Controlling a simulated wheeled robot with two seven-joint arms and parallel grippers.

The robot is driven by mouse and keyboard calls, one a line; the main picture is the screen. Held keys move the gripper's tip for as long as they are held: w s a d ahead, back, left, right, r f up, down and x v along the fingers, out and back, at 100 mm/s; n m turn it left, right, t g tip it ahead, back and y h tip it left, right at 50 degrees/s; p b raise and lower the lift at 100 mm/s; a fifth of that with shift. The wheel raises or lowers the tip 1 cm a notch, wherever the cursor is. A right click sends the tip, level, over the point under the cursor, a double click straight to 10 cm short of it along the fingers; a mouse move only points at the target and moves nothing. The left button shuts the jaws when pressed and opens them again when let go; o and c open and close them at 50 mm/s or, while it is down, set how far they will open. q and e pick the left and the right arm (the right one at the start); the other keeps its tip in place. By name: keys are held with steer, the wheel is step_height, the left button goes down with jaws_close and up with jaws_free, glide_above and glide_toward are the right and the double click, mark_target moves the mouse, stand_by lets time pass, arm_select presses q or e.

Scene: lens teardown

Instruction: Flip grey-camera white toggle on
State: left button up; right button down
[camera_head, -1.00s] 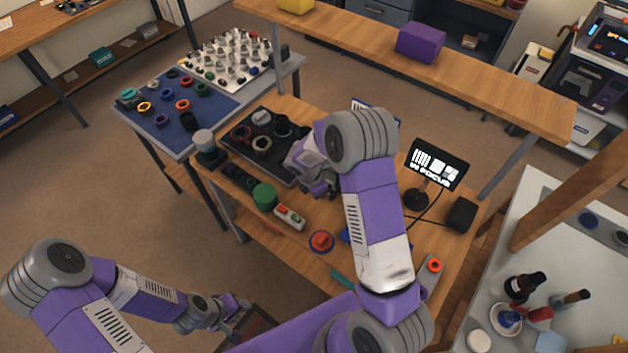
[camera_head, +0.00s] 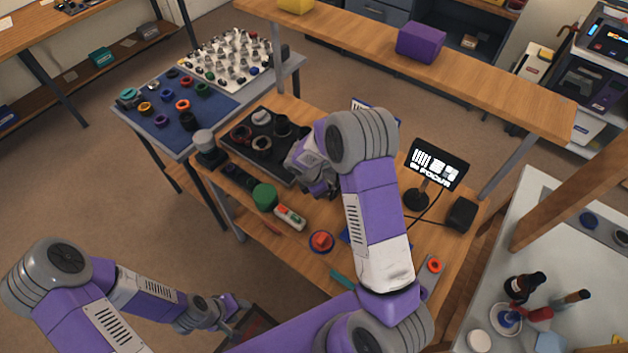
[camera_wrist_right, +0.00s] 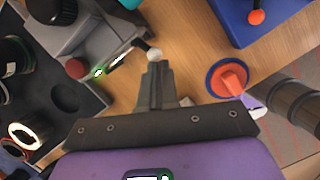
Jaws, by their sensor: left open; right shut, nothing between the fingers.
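In the right wrist view, the grey camera (camera_wrist_right: 92,32) fills the upper left, with a red button (camera_wrist_right: 75,68) and a small lit green spot (camera_wrist_right: 98,72) on its near side. The small white toggle (camera_wrist_right: 154,54) shows as a round pale tip beside the camera. My right gripper (camera_wrist_right: 157,68) is shut and empty, its fingertips just below the toggle tip; I cannot tell if they touch. In the head view my right arm hides the camera and toggle. My left gripper (camera_head: 236,316) is open and empty at lower left, away from the camera.
A dark tray (camera_head: 236,162) with lens parts lies left of my right gripper. An orange knob (camera_wrist_right: 232,80) on a blue base stands to the right, a blue block (camera_wrist_right: 240,26) above it. A display (camera_head: 437,164) on a stand reads "IN FOCUS".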

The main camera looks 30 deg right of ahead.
steer(key=shift+w+d, duration=0.1)
steer(key=shift+w, duration=0.05)
stand_by(0.8)
steer(key=shift+w+d, duration=0.25)
steer(key=shift+w, duration=0.35)
steer(key=a+r+p, duration=0.1)
steer(key=a+r, duration=0.6)
steer(key=r, duration=0.3)
steer(key=shift+w+r, duration=0.2)
steer(key=shift+w, duration=0.05)
steer(key=shift+f, duration=0.15)
